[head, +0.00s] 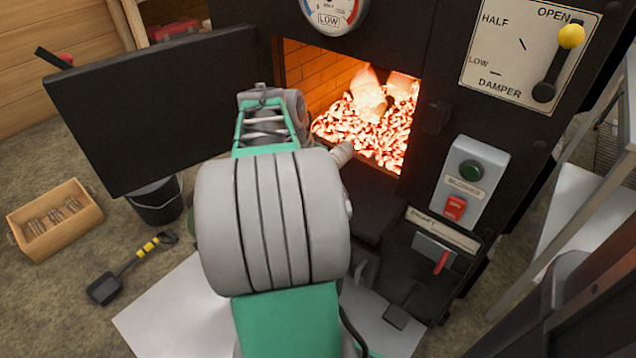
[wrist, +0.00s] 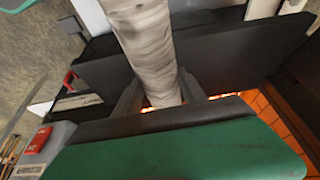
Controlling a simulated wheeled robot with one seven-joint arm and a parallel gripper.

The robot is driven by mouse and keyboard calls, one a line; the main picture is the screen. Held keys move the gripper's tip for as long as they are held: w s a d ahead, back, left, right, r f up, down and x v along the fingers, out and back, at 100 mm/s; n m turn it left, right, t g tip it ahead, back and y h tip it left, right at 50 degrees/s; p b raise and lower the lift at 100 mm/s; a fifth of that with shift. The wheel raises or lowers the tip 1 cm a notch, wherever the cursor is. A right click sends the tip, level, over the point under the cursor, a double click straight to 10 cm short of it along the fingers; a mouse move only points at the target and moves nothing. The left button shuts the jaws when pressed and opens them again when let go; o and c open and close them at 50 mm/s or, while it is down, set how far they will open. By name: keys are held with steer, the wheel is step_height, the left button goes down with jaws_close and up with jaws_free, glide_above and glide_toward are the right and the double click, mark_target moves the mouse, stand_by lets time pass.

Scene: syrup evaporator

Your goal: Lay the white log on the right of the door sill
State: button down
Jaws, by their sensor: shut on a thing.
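The white log (wrist: 150,45) is pale and grey-streaked, and fills the upper middle of the wrist view. My gripper (wrist: 160,98) is shut on it, with a dark finger on each side. The door sill (head: 373,178) is the dark edge under the glowing opening, partly hidden by my arm. I cannot tell whether the log touches it.
The black firebox door (head: 150,110) stands open at left. Glowing coals (head: 385,130) and burning pieces lie inside.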

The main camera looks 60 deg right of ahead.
steer(key=shift+s+d+f, duration=0.3)
steer(key=shift+s+d, duration=0.2)
steer(key=shift+d, duration=0.05)
steer(key=d+f+b, duration=0.1)
steer(key=d, duration=0.2)
steer(key=s+d+f, duration=0.1)
steer(key=d+f, duration=0.1)
steer(key=d, duration=0.1)
steer(key=d+f+b, duration=0.1)
steer(key=d+f, duration=0.1)
steer(key=d, duration=0.1)
steer(key=shift+s+d+f+b, duration=0.15)
steer(key=shift+b, duration=0.15)
steer(key=c, duration=0.6)
jaws_free()
